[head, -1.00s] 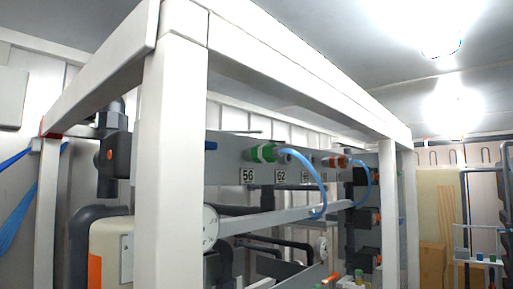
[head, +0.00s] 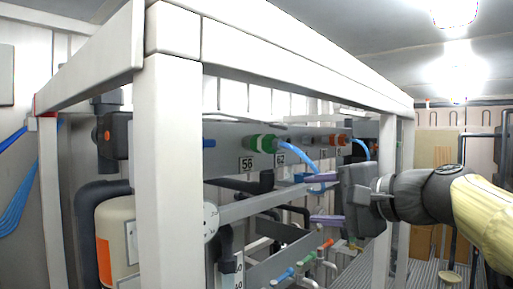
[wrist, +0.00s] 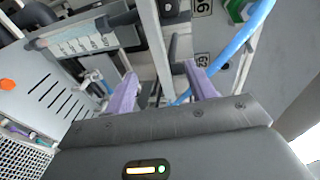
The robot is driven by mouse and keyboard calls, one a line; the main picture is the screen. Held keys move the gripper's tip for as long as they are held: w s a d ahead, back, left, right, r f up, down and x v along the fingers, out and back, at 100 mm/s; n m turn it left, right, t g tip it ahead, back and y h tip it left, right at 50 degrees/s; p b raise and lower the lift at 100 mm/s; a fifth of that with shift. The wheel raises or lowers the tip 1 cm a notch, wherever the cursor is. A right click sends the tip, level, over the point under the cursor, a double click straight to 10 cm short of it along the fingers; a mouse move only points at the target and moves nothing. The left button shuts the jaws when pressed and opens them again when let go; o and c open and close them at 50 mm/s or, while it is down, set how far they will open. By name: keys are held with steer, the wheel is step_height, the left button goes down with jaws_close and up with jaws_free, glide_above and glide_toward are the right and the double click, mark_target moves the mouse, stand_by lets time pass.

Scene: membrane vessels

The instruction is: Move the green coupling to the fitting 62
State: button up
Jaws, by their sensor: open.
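The green coupling (head: 262,143) sits on the grey panel beside the label 56 (head: 246,163), with a blue hose (head: 300,154) running from it. Part of the coupling shows at the top right of the wrist view (wrist: 238,10). The label 62 (head: 280,158) is just to its right and also shows in the wrist view (wrist: 203,60). The fitting 62 itself is mostly hidden beside the coupling. My gripper (head: 315,198) is open, its purple fingers apart, right of and below the coupling. In the wrist view (wrist: 160,88), a bit of blue hose shows near the right finger.
A white frame post (head: 170,170) and top beam stand in front of the panel. An orange coupling (head: 338,140) with another blue hose is farther along. A grey rail (head: 255,205) and a lower row of coloured valves (head: 300,264) lie below. A gauge (head: 210,221) is at the post.

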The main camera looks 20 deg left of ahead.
mark_target(281, 145)
steer(key=s+a+r+n+y, duration=0.1)
steer(key=s+r+y, duration=0.1)
steer(key=r, duration=0.7)
steer(key=shift+s+a+r+g+y+p, duration=0.2)
steer(key=shift+s+r+g+y+p, duration=0.2)
steer(key=shift+s, duration=0.4)
steer(key=shift+p+x, duration=0.9)
steer(key=shift+x, duration=3.6)
steer(key=shift+w, duration=0.2)
steer(key=shift+s, duration=0.1)
